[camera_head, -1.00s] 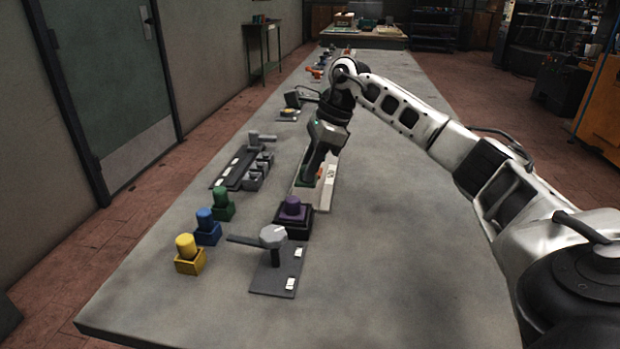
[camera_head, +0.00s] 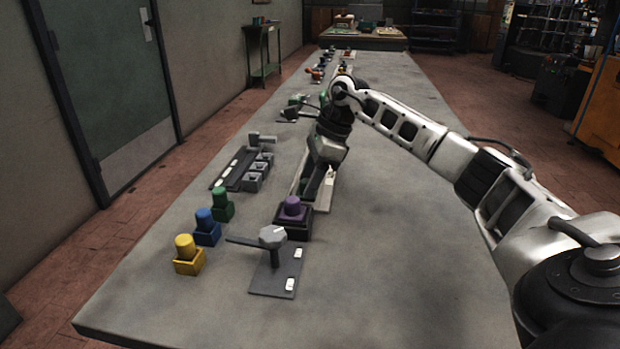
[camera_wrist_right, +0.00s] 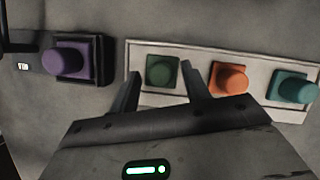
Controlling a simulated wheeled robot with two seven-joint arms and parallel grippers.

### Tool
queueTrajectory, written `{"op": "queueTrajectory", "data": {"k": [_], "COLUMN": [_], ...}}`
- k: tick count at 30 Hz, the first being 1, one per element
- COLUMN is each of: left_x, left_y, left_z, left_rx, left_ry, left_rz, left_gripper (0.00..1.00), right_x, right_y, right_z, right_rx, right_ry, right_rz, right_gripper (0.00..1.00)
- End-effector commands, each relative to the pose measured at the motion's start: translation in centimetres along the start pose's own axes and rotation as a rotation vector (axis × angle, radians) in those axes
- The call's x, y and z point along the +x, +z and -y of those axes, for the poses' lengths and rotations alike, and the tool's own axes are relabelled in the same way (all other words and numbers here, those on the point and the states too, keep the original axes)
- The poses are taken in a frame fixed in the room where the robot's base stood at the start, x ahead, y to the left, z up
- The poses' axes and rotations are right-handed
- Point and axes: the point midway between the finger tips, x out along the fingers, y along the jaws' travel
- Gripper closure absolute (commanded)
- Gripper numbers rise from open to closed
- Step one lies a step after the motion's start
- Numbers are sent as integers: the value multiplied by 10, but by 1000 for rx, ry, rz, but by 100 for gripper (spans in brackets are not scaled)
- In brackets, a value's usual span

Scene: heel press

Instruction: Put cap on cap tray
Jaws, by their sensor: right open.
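The cap tray (camera_wrist_right: 215,56) is a long pale strip lying on the table. In the right wrist view it bears a green cap (camera_wrist_right: 162,71), an orange cap (camera_wrist_right: 229,79) and a teal cap (camera_wrist_right: 295,88) in a row. My right gripper (camera_wrist_right: 161,84) is open, with its fingertips on either side of the green cap; I cannot tell whether they touch it. In the head view the right gripper (camera_head: 313,190) is low over the tray (camera_head: 325,198) and hides most of it. My left gripper is not in view.
A purple cap (camera_head: 292,207) stands in a dark holder (camera_head: 295,226) near the tray. Yellow (camera_head: 186,246), blue (camera_head: 206,221) and green blocks (camera_head: 222,201) stand at left. A grey lever fixture (camera_head: 275,276) is in front. The table's right side (camera_head: 400,250) is clear.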

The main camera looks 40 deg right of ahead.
Motion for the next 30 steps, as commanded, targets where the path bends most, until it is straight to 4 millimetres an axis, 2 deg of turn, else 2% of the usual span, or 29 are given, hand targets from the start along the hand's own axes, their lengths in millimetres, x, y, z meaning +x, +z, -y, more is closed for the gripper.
{"op": "queueTrajectory", "data": {"k": [5,12,18,23,30], "left_x": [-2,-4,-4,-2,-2], "left_y": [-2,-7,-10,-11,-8], "left_z": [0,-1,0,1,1], "left_rx": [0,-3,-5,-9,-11], "left_ry": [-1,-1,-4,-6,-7], "left_rz": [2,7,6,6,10], "left_gripper": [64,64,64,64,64], "right_x": [-28,-82,-112,-120,-121], "right_y": [1,2,1,0,0], "right_z": [1,1,1,0,0], "right_rx": [0,0,0,0,0], "right_ry": [-5,-6,-4,-2,-1], "right_rz": [3,4,3,1,1], "right_gripper": [53,53,53,53,53]}}
